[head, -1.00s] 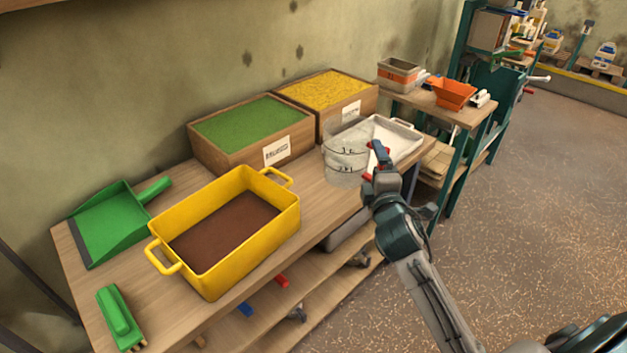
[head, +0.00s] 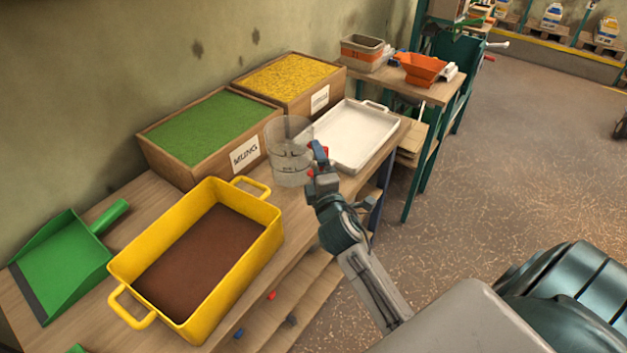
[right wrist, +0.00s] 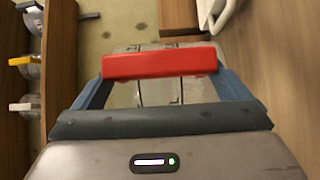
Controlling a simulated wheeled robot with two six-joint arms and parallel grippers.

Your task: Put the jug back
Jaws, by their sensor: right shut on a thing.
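The clear jug (head: 289,152) with dark markings is upright above the bench, in front of the corner where the two bins meet. My right gripper (head: 317,164) is at its right side, shut on its handle. Red shows above and below the jaws. In the right wrist view a red bar (right wrist: 160,62), seemingly the handle, lies across the fingers, with the clear jug wall behind it. I cannot tell whether the jug's base touches the bench. My left gripper is not in view.
A white tray (head: 378,154) lies right of the jug. Green-filled (head: 183,168) and yellow-filled (head: 283,104) wooden bins stand behind. A yellow tub (head: 244,250) with brown contents is at the front left, beside a green dustpan (head: 60,262). An orange hopper (head: 421,70) sits on the far bench.

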